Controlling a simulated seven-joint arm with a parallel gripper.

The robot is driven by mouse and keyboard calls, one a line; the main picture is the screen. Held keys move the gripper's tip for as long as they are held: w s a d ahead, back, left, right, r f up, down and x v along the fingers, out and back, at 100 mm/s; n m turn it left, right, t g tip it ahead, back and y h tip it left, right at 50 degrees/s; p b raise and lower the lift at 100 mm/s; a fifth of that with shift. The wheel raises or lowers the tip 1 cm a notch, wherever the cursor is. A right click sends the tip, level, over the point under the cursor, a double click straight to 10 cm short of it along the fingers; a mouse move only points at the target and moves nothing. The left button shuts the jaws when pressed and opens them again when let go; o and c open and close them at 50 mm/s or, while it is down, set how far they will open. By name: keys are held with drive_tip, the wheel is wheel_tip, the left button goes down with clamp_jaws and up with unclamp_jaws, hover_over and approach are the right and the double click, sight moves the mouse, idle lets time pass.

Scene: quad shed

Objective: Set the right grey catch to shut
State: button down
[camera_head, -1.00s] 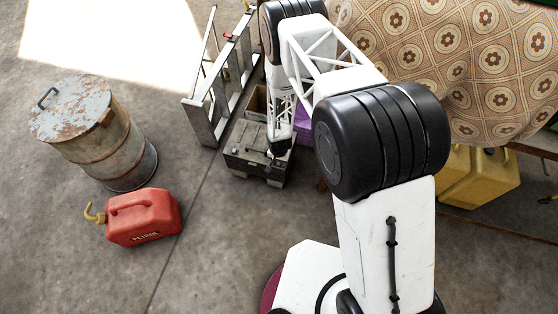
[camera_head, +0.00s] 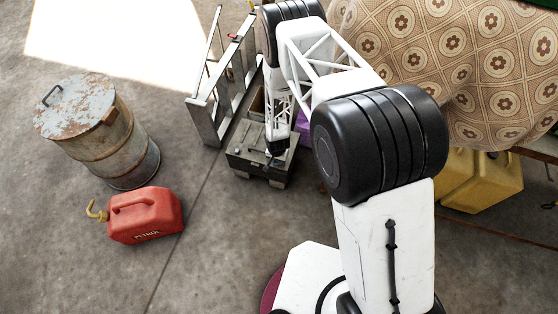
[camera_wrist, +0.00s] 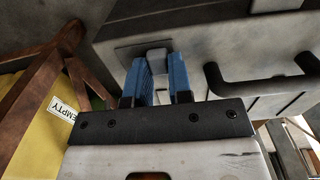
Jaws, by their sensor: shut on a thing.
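The grey toolbox (camera_head: 244,158) stands on the floor beyond my arm in the head view. In the wrist view its grey side (camera_wrist: 220,40) fills the upper right, with a dark handle (camera_wrist: 255,87) on it. The right grey catch (camera_wrist: 157,55) is a small grey block on a plate there. My gripper (camera_wrist: 160,70) has its blue fingers on both sides of the catch, shut on it. In the head view my gripper's end is at the toolbox, and its fingers and the catch are too small or hidden to make out. I cannot tell the catch's exact setting.
A metal ladder (camera_head: 207,118) stands just behind the toolbox. A red petrol can (camera_head: 146,216) and a rusty drum (camera_head: 97,140) stand to the left. Yellow cans (camera_head: 488,183) sit under the cloth-covered table (camera_head: 440,60) at right. Floor between petrol can and toolbox is clear.

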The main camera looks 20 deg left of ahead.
drive_tip(key=c, duration=1)
unclamp_jaws()
drive_tip(key=shift+r, duration=0.1)
drive_tip(key=shift+r, duration=3.85)
